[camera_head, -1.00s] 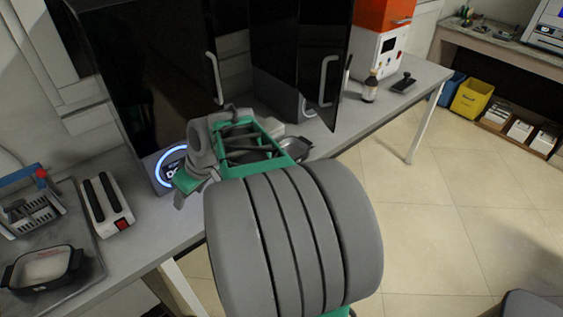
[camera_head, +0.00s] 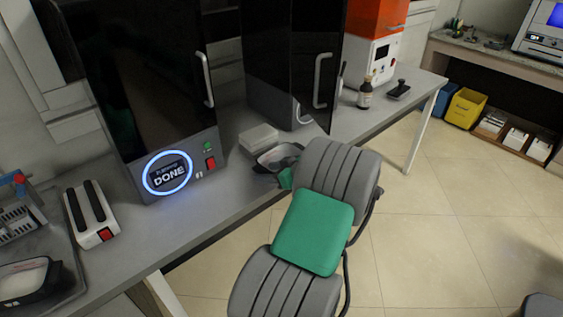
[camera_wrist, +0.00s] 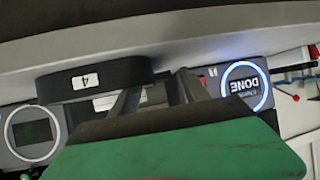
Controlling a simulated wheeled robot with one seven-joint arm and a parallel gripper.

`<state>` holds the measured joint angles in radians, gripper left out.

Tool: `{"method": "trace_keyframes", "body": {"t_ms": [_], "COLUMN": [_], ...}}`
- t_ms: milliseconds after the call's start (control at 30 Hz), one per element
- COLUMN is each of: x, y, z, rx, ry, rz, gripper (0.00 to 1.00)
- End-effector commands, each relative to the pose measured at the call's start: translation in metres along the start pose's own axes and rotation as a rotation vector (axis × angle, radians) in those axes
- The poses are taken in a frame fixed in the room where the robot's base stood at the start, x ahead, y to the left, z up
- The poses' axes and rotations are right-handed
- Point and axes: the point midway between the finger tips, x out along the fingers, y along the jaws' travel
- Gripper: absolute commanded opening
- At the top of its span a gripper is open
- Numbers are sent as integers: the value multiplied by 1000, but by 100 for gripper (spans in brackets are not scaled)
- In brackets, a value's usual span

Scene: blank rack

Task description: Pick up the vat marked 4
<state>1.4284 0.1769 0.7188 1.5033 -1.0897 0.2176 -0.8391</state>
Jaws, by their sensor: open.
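The vat marked 4 (camera_wrist: 90,80) is a dark, low tray with a white label. It shows in the wrist view, left of the fingers, with its label upside down. In the head view a dark-rimmed vat (camera_head: 283,157) with a grey inside sits at the bench's front edge, partly behind my arm. My gripper (camera_wrist: 155,90) is open, its two dark fingers reaching toward the vat's right end in the wrist view. Contact cannot be told. In the head view the fingers are hidden behind my arm.
A black-fronted machine (camera_head: 167,172) with a lit ring reads DONE. A second black machine (camera_head: 290,60) stands right of it. A white block (camera_head: 258,138) sits just behind the vat. Another vat (camera_head: 28,282) lies on a tray at left. A brown bottle (camera_head: 365,95) stands farther right.

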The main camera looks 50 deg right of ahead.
Motion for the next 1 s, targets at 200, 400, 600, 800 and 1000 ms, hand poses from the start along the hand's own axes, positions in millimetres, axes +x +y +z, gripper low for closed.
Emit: {"method": "trace_keyframes", "body": {"t_ms": [200, 400, 600, 800, 1000], "x": [7, 7, 7, 7, 7], "y": [0, 0, 0, 0, 0], "z": [0, 0, 0, 0, 0], "rx": [0, 0, 1, 1, 1], "ry": [-1, -1, -1, -2, -2], "rz": [1, 1, 1, 1, 1], "gripper": [55, 43, 26, 10, 0]}}
